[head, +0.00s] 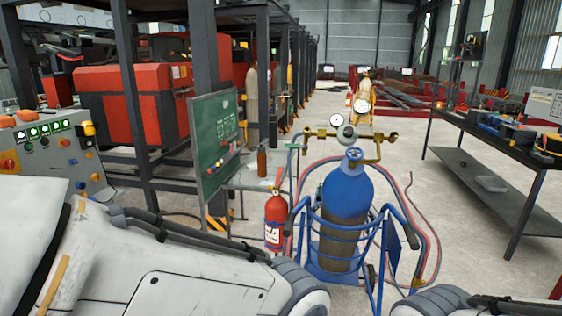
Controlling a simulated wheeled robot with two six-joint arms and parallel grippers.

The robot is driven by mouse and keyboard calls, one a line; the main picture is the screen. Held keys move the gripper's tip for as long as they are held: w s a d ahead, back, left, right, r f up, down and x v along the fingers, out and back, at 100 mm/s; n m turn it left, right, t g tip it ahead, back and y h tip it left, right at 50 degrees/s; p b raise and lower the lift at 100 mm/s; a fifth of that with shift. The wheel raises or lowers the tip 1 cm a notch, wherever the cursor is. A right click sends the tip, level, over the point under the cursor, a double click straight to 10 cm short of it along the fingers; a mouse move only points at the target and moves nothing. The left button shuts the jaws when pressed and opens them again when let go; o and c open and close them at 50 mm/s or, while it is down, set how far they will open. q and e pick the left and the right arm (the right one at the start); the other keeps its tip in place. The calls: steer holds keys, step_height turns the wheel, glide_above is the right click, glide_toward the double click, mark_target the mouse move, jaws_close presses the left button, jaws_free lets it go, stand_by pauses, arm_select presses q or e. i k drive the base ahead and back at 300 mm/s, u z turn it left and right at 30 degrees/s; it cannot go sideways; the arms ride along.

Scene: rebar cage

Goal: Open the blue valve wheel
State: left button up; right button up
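The blue valve wheel (354,153) sits on top of a blue gas cylinder (346,195). The cylinder stands upright in a blue tube-frame cart (341,233), right of the picture's middle. A brass regulator with round gauges (347,132) shows just above and behind the wheel. My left arm fills the lower left and ends at the bottom edge, left of the cart's lower part. Only a small part of my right arm shows at the bottom right. Both grippers are out of the picture. How far the valve is turned cannot be told.
A red fire extinguisher (275,222) stands left of the cart. Red hoses (436,245) loop on the floor at its right. A green board (214,141) stands left, and a dark workbench (497,137) with tools stands right. The floor between cart and bench is mostly clear.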

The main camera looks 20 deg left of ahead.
mark_target(354, 153)
steer(key=z, duration=0.25)
steer(key=k, duration=0.2)
steer(key=u, duration=1.2)
steer(key=i, duration=1.4)
steer(key=z, duration=0.85)
